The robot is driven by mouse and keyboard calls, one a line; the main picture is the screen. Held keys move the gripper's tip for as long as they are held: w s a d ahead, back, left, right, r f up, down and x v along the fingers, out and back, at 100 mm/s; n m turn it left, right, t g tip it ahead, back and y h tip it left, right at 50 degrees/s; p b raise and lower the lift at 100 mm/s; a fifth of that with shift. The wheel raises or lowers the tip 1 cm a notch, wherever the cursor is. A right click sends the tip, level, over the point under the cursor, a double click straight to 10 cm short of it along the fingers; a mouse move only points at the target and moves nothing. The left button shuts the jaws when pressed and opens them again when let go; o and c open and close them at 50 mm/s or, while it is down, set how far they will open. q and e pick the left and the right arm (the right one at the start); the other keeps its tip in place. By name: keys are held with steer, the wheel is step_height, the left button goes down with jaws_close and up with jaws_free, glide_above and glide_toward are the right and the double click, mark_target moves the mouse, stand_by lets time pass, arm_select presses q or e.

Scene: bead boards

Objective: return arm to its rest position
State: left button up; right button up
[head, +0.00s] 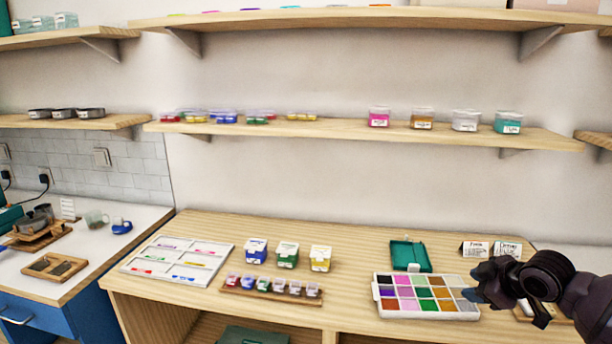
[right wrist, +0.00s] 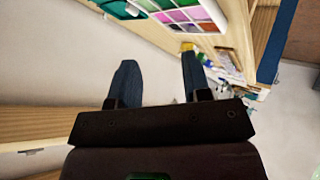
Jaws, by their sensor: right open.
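My right gripper (head: 476,296) comes in from the right in the head view, beside the right edge of the bead box. In the right wrist view its two blue fingers (right wrist: 158,85) are apart with nothing between them. The bead box (head: 428,310) is a white tray of coloured compartments on the wooden table; part of it also shows at the top of the right wrist view (right wrist: 205,15). My left gripper is not in the head view.
The table (head: 350,262) also holds a white sorting board (head: 133,266), three lidded boxes (head: 287,255), a rack of small jars (head: 270,295), a green tray (head: 408,254) and white cards (head: 507,248). Shelves (head: 350,130) with containers run along the wall behind.

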steer(key=s+a+f+m+t, duration=0.45)
steer(key=s+a+f, duration=0.4)
steer(key=f, duration=0.25)
steer(key=s+a+f+m+g+h, duration=0.1)
steer(key=s+a+f+m, duration=0.1)
steer(key=s+f, duration=0.4)
steer(key=s+a+f+m+h, duration=0.1)
steer(key=s+f+m, duration=0.2)
steer(key=s+f, duration=0.4)
steer(key=s, duration=0.7)
steer(key=shift+a+f+g+h, duration=0.15)
steer(key=shift+a+g+h, duration=0.2)
steer(key=shift+h, duration=0.05)
